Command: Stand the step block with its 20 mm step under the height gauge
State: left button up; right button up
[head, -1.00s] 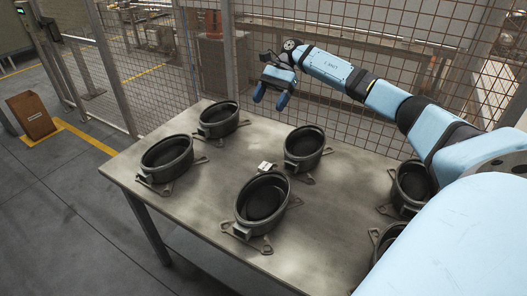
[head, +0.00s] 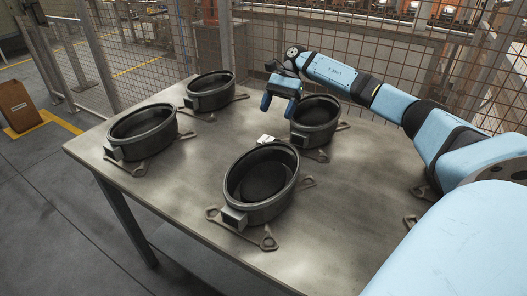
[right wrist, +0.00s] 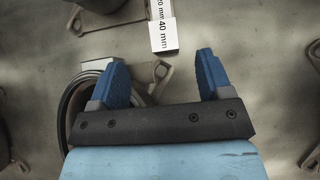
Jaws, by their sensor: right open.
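The step block (head: 267,139) is a small white piece on the table, between the dark oval housings. In the right wrist view the step block (right wrist: 164,36) shows a white face with "40 mm" and part of "20 mm" printed on it. My right gripper (head: 279,104) is open and empty, above the table near the block. In the right wrist view the block lies just beyond the gap between the blue fingertips of my right gripper (right wrist: 161,66), apart from them. I cannot make out a height gauge. My left gripper is not in view.
Dark oval housings with flat lugs stand around the block: one in front (head: 262,184), one at right (head: 315,121), others at left (head: 143,131) and far left (head: 210,91). Bare table (head: 345,205) lies at the right front. Mesh fencing (head: 390,60) stands behind.

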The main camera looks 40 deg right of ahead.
aim_at(265, 141)
jog(key=x, duration=0.5)
jog(key=shift+a+f, duration=0.15)
jog(key=shift+f, duration=0.05)
jog(key=x, duration=0.4)
jog(key=shift+w+d+f, duration=0.1)
jog(key=shift+d+f, duration=0.2)
jog(key=shift+f, duration=0.05)
jog(key=shift+a+f, duration=0.35)
jog(key=shift+a, duration=0.05)
jog(key=shift+c, duration=0.4)
grip_shut()
